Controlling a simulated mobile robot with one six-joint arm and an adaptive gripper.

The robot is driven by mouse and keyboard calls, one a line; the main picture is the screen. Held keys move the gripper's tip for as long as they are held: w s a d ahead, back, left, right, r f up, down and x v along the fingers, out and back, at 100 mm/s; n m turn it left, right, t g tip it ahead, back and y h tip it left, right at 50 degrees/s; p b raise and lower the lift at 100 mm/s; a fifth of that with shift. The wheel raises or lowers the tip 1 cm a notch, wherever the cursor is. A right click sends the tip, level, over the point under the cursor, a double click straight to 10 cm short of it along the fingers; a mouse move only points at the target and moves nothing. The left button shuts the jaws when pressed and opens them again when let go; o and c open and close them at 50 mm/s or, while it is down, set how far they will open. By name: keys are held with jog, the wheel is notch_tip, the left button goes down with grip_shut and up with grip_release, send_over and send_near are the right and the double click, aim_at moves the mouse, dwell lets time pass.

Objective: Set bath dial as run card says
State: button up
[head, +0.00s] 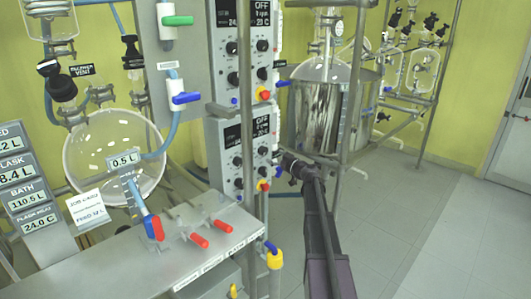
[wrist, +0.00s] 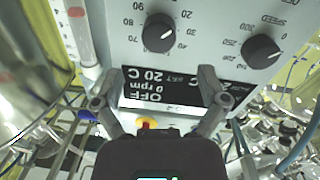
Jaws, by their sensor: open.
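In the wrist view a control panel (wrist: 200,15) appears upside down. It has a black knob (wrist: 154,33) on a scale with 70, 80 and 90, and another black knob (wrist: 261,51) marked SPEED. Its display (wrist: 160,88) reads OFF, 0 rpm and 20 C. My gripper (wrist: 152,98) is open, fingers spread in front of the display, nothing between them. In the head view my gripper (head: 290,164) is beside the lower control box (head: 233,172); its fingers are too small to make out.
An upper control box (head: 238,62) sits above the lower one. A steel bench (head: 215,245) with red-handled valves and metal frame posts (head: 349,80) stand close to my arm. A jacketed reactor (head: 320,110) stands behind. Readout signs (head: 30,190) are at left. Floor at right is clear.

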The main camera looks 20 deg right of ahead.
aim_at(265, 151)
jog(key=x, duration=0.6)
jog(key=shift+w, duration=0.25)
jog(key=c, duration=1.1)
